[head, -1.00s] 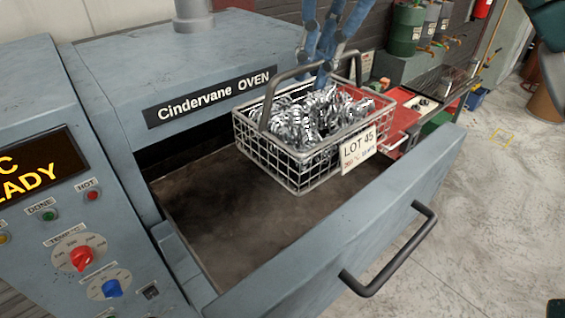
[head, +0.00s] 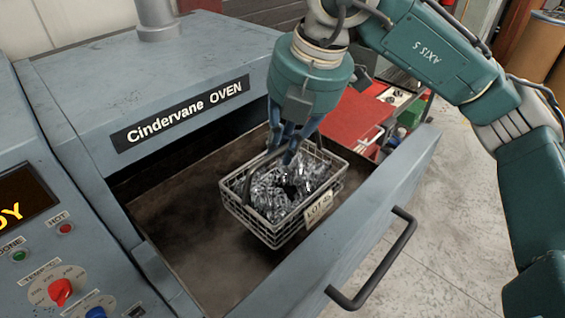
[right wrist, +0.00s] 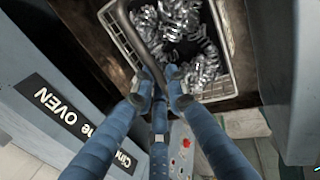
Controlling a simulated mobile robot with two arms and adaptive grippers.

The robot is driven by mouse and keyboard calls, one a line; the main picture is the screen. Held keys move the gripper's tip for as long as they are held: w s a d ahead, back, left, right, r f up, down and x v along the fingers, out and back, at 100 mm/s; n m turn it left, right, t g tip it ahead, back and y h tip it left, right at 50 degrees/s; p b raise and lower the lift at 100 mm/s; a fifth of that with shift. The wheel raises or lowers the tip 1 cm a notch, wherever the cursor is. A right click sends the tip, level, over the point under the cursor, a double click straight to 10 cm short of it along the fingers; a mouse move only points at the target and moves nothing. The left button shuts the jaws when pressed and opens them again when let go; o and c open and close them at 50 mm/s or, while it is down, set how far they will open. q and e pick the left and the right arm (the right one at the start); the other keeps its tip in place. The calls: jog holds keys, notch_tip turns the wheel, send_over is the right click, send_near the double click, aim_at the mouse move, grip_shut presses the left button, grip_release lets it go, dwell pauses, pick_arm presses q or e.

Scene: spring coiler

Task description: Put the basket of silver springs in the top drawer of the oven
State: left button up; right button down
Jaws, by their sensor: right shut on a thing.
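The wire basket of silver springs (head: 290,197), with a LOT 45 tag, is inside the open top drawer (head: 165,207) of the Cindervane oven (head: 170,75). I cannot tell whether its bottom touches the drawer floor. My right gripper (head: 288,155) is shut on the basket's dark handle above the springs. In the right wrist view the blue fingers (right wrist: 160,88) close around the handle (right wrist: 138,40), and the basket (right wrist: 215,45) with its springs shows beyond them. My left gripper is not in view.
The drawer front with its black handle (head: 375,262) stands to the right of the basket. The oven's control panel (head: 60,255) is at the lower left. A red bench (head: 355,118) stands behind the drawer. Bare drawer floor lies left of the basket.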

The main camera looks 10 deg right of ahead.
aim_at(281, 174)
jog(key=shift+f, duration=0.75)
notch_tip(281, 174, down, 3)
jog(key=shift+f+p, duration=0.15)
jog(key=shift+p, duration=0.65)
jog(key=shift+f, duration=0.4)
jog(key=shift+f, duration=0.15)
jog(key=c, duration=1.7)
grip_release()
jog(key=shift+c, duration=0.2)
